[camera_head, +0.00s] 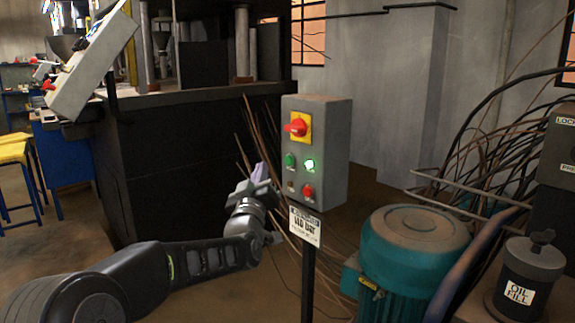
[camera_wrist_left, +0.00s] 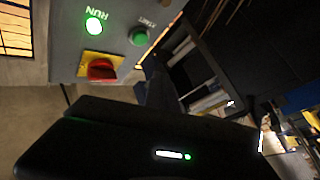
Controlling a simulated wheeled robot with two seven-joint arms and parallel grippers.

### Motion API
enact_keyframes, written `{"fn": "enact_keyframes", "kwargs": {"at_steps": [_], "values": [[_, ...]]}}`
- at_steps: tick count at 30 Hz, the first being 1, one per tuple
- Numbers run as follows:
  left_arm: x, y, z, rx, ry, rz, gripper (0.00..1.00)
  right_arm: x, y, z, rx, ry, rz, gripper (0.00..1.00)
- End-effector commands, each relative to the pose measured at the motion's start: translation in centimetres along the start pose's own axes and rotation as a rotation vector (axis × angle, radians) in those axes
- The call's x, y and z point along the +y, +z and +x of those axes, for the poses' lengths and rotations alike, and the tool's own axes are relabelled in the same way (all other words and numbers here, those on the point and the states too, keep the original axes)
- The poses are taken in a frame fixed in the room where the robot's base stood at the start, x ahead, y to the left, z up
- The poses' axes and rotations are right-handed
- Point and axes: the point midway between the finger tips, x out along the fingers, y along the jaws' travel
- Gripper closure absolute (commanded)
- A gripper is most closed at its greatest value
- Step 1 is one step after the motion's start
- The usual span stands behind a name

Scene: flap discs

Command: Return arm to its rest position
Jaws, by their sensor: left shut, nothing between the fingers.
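My left arm comes in from the lower left in the head view. Its gripper (camera_head: 262,174) is shut and empty, just left of the grey control box. The control box (camera_head: 330,150) stands on a post and has a red rotary switch on a yellow plate (camera_head: 298,127), a green button (camera_head: 290,160), a lit green lamp (camera_head: 309,165) and a red button (camera_head: 308,191). In the left wrist view, the lit RUN lamp (camera_wrist_left: 93,25), the green START button (camera_wrist_left: 138,36) and the red switch (camera_wrist_left: 101,69) show close by. The fingertips are not visible there. My right gripper is not in view.
A teal motor (camera_head: 412,262) and a dark oil-fill canister (camera_head: 528,275) stand at the right, with many cables behind. A large dark machine (camera_head: 190,150) fills the back left. Floor shows between stool and machine.

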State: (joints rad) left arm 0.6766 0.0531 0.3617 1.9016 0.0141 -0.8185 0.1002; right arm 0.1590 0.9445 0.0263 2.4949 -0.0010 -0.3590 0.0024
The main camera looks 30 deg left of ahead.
Motion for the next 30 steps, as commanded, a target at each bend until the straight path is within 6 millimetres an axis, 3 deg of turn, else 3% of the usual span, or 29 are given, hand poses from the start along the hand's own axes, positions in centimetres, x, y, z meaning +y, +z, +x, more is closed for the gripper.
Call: {"fn": "enact_keyframes", "kwargs": {"at_steps": [23, 26, 29, 30], "values": [[0.0, 0.5, 0.0, -0.02, -0.002, 0.009, 1.0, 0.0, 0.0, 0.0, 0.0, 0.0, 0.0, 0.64], [-0.4, 2.5, -0.5, -0.082, -0.009, 0.021, 1.0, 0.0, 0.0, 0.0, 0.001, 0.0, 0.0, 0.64], [-1.8, 6.3, -1.7, -0.176, -0.033, 0.033, 1.0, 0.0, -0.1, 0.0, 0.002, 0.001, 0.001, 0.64], [-2.4, 8.3, -2.3, -0.225, -0.042, 0.035, 1.0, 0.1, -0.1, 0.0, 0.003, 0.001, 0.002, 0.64]]}}
